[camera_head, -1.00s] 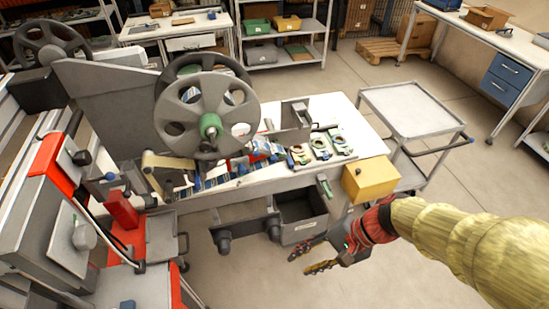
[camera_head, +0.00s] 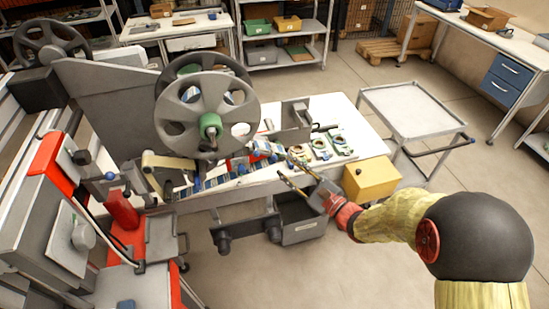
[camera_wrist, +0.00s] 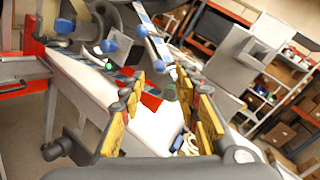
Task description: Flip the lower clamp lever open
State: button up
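My gripper (camera_head: 287,167) is open, its two yellow fingers spread, pointing left over the front edge of the white worktable. In the wrist view the gripper (camera_wrist: 160,82) has an empty gap between its fingertips. A short green cylinder (camera_wrist: 169,92) shows in that gap, farther off; it looks like a lever grip, but I cannot tell whether it is the lower clamp lever. No contact with it is visible. In the head view the gripper covers the area of the green lever at the table's front edge. The film strip (camera_head: 222,179) runs along the worktable.
A large grey reel (camera_head: 182,128) with a green hub stands above the table. A yellow box (camera_head: 371,181) is right beside my gripper. Dark bins (camera_head: 302,229) hang below the table edge. A red-and-grey machine (camera_head: 68,215) stands at left.

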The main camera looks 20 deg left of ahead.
aim_at(274, 159)
jog(key=x, duration=0.7)
jog(key=shift+a+b, duration=0.1)
jog(key=shift+b, duration=0.3)
jog(key=shift+c, duration=0.5)
jog(key=shift+f, duration=0.1)
grip_shut()
jog(key=shift+s+f, duration=0.1)
jog(key=shift+f, duration=0.05)
